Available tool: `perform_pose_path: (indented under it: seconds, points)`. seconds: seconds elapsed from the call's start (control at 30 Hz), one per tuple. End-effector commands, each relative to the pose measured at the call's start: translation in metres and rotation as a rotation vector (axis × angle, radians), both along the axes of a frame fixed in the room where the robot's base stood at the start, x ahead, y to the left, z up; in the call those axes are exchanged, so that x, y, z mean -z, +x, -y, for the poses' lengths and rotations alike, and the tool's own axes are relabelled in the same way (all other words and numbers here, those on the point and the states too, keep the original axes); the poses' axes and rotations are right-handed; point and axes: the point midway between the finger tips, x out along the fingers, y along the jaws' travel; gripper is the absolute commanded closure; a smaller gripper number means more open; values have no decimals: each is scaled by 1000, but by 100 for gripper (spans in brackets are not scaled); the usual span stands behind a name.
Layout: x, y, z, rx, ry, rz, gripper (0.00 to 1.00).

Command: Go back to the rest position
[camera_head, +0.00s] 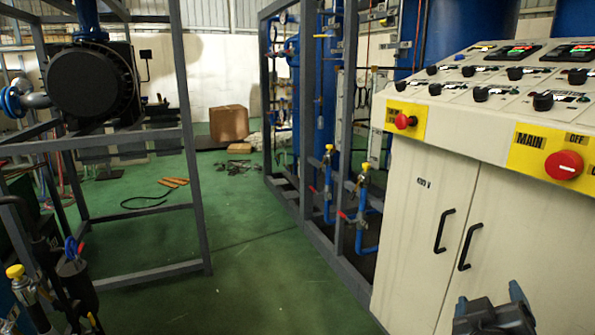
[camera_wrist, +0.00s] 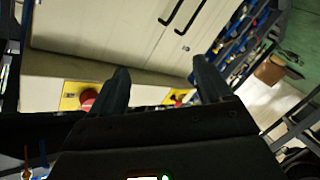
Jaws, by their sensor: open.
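My gripper (camera_head: 497,308) shows at the bottom right of the head view, in front of the lower doors of the control cabinet (camera_head: 410,240). In the wrist view my gripper (camera_wrist: 163,88) has its two dark fingers spread apart with nothing between them. The cabinet, with its panel edge, also shows beyond the fingers in the wrist view (camera_wrist: 95,40). The gripper is apart from the red main switch (camera_head: 563,165) and the smaller red switch (camera_head: 405,121) on the cabinet's yellow plates.
A grey metal frame with blue pipes and yellow-topped valves (camera_head: 328,152) stands left of the cabinet. Another grey frame (camera_head: 190,150) holds a round black machine (camera_head: 92,82) at the left. Green floor (camera_head: 240,235) is open between them. A cardboard box (camera_head: 229,123) stands at the back.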

Motion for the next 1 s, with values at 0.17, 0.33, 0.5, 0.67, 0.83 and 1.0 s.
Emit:
perform_pose_path:
  seconds: [0.17,0.33,0.5,0.67,0.83,1.0]
  points:
    - [45,-53,-27,-156,66,-36,21]
    - [72,-109,-53,-281,155,-46,21]
    - [82,-170,-77,-378,260,-41,21]
    - [78,-228,-95,-441,371,-21,21]
    - [58,-287,-109,-476,493,14,21]
    - [29,-338,-116,-477,607,61,21]
